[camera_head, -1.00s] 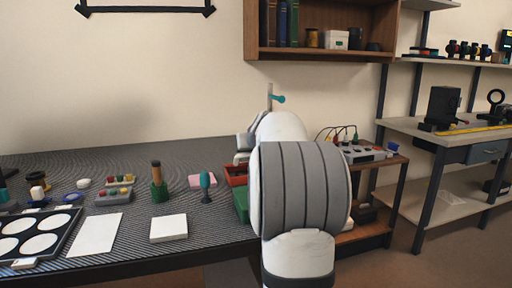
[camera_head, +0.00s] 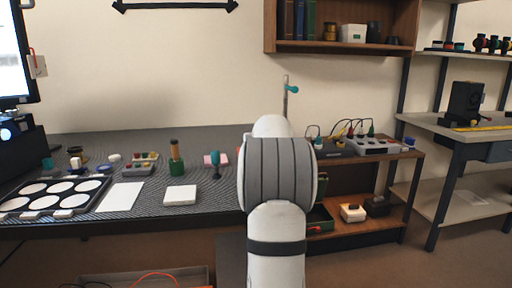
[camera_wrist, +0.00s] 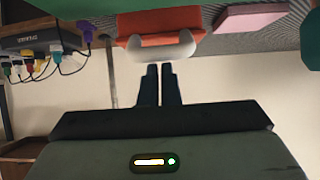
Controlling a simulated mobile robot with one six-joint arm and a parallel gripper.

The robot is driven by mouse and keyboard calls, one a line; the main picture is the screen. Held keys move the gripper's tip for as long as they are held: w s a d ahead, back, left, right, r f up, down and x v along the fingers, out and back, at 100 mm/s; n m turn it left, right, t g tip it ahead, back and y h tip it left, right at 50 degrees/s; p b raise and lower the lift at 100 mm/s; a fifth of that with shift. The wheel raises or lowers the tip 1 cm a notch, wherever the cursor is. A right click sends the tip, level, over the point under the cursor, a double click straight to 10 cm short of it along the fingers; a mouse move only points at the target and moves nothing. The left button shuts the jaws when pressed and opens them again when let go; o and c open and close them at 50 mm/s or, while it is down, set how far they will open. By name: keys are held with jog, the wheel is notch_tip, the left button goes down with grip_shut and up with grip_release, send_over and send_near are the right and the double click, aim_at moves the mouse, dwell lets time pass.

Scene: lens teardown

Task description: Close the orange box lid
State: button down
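The orange box (camera_wrist: 160,25) shows at the top middle of the wrist view, near the pink block. A pale curved piece (camera_wrist: 165,48) lies along its near edge; I cannot tell whether it belongs to the box. In the head view my arm hides nearly all of the box, and I cannot make out its lid or how far it stands open. My gripper (camera_wrist: 158,72) points toward the box, apart from it. Its two dark fingers are close together with nothing seen between them. In the head view my gripper is hidden behind my arm.
The pink block (camera_head: 215,159) and a teal-handled tool (camera_head: 216,160) stand on the ridged bench top (camera_head: 140,222). A green-handled tool (camera_head: 175,160) and white pad (camera_head: 180,195) are farther left. A wooden shelf unit with a cabled grey box (camera_head: 365,146) stands right of my arm.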

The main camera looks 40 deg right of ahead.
jog(key=shift+s+d+f, duration=0.15)
jog(key=shift+s+f, duration=0.05)
jog(key=shift+f, duration=0.2)
notch_tip(320, 180, up, 5)
jog(key=p, duration=0.3)
jog(key=s+a+f+b, duration=0.1)
jog(key=s, duration=0.1)
jog(key=s+a+f+b, duration=0.1)
jog(key=s+a+f, duration=0.1)
jog(key=s+a+f+b, duration=0.1)
jog(key=s+f, duration=0.1)
jog(key=s, duration=0.1)
jog(key=shift+a, duration=0.2)
jog(key=shift+s+a+f, duration=0.2)
jog(key=shift+s+a, duration=0.15)
jog(key=shift+s, duration=0.15)
